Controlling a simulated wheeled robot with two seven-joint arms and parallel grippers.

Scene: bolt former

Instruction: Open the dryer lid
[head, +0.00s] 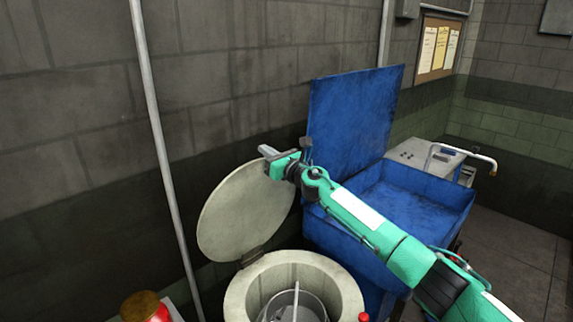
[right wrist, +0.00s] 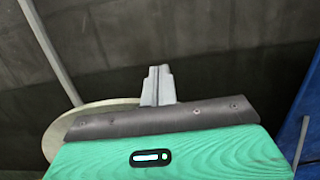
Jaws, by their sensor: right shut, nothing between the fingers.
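The dryer lid (head: 238,213) is a round, pale disc. It stands raised and steeply tilted on a hinge at the back left of the dryer (head: 240,291), whose round mouth is uncovered. A metal basket or drum shows inside the opening. My right gripper (head: 266,152) is at the lid's upper right edge, shut with nothing between its fingers. In the right wrist view, the shut fingers (right wrist: 157,85) point up toward the wall, with part of the lid's rim (right wrist: 75,118) behind at left. I cannot tell whether the gripper touches the lid. My left gripper is not in view.
A blue bin (head: 352,110) with its lid up stands right of the dryer, close under my right arm. A grey pipe (head: 163,150) runs down the block wall at left. Open floor lies at far right.

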